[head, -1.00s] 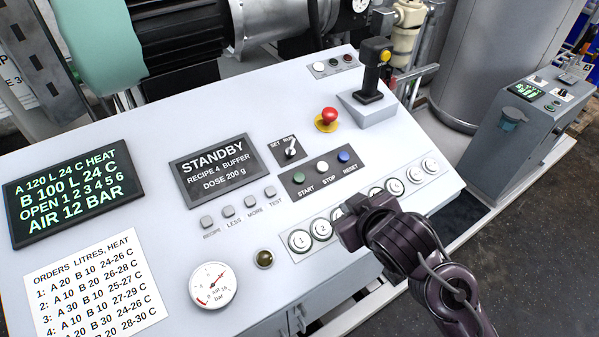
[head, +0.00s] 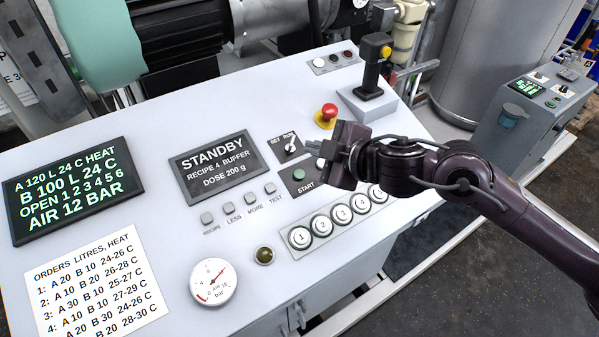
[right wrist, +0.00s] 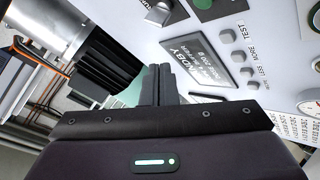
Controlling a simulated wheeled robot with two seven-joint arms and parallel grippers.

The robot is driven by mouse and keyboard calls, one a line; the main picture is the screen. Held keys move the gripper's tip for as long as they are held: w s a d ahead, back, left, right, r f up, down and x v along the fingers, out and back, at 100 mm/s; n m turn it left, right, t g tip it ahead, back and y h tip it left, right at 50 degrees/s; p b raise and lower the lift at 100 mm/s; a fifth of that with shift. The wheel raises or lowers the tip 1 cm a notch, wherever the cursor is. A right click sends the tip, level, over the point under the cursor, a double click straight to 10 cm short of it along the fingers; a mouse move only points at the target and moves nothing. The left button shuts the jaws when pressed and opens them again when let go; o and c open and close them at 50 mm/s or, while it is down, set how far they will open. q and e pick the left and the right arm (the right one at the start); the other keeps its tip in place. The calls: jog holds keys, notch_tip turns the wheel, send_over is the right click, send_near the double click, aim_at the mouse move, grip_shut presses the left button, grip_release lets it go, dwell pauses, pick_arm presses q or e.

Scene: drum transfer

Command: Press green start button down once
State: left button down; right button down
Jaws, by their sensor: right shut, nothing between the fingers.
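The green start button (head: 299,174) sits on a dark plate with the label START below it, on the sloping console (head: 120,160). It shows unpressed or pressed too small to tell. In the right wrist view a green button (right wrist: 203,4) shows at the top edge. My right gripper (head: 318,158) is shut and empty, just right of and above the start button in the picture, apart from it as far as I can see. It hides the stop and reset buttons. Its closed fingers also show in the right wrist view (right wrist: 158,82). My left gripper is not in view.
A set/run switch (head: 292,146) lies just behind the start button. A red mushroom button (head: 329,112) and a joystick (head: 370,75) stand farther back. Numbered buttons (head: 320,226) line the front. The STANDBY screen (head: 215,167) is at left.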

jog(key=b, duration=0.7)
send_near(296, 170)
jog(key=w+a, duration=0.3)
jog(key=shift+w+a+r, duration=0.2)
jog(key=shift+w, duration=0.1)
jog(key=shift+w+a+f+b, duration=0.1)
jog(key=shift+f+b, duration=0.15)
jog(key=shift+f, duration=0.15)
jog(key=shift+w+a+f+b, duration=0.1)
jog(key=shift+w+f+b, duration=0.1)
jog(key=shift+f, duration=0.15)
dwell(0.6)
jog(key=shift+f, duration=0.35)
jog(key=shift+w+a+f+b, duration=0.1)
jog(key=shift+w+f+b, duration=0.05)
jog(key=shift+f+b, duration=0.35)
dwell(0.6)
jog(key=shift+s+r+p, duration=0.25)
jog(key=shift+r+p, duration=0.6)
jog(key=shift+r, duration=0.05)
jog(key=shift+r, duration=0.1)
